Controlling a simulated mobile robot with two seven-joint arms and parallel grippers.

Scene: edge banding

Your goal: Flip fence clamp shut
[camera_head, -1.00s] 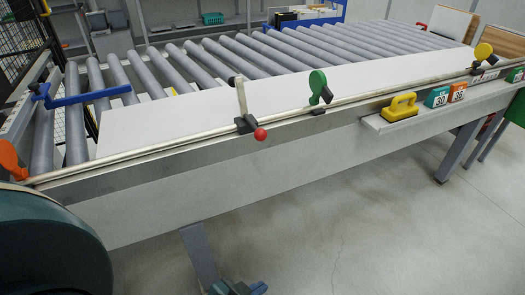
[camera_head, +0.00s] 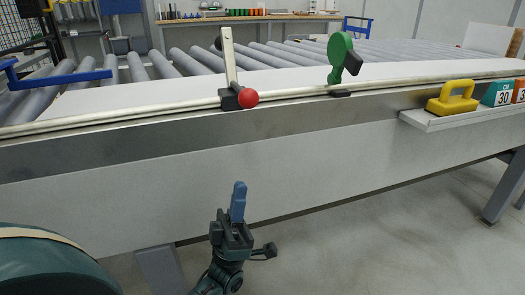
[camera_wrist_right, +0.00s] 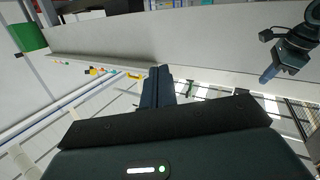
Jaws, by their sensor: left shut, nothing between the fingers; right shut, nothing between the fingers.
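A clamp with a black base, a red ball knob (camera_head: 249,98) and a pale upright bar (camera_head: 229,58) sits on the metal fence rail (camera_head: 290,95). The bar stands up, leaning slightly. A second device with a green disc and black end (camera_head: 341,58) stands on the rail to its right. My left gripper (camera_head: 239,190) is shut and empty, pointing up in front of the white side panel, below the red knob and apart from it. It also shows in the right wrist view (camera_wrist_right: 268,75). My right gripper (camera_wrist_right: 157,72) is shut and empty, seen only in the wrist view.
A grey roller bed (camera_head: 190,62) with a white board lies behind the rail. A blue bar (camera_head: 62,78) crosses the rollers at left. A yellow handled block (camera_head: 453,97) and number blocks (camera_head: 497,93) sit on a side shelf (camera_head: 440,122). Floor in front is clear.

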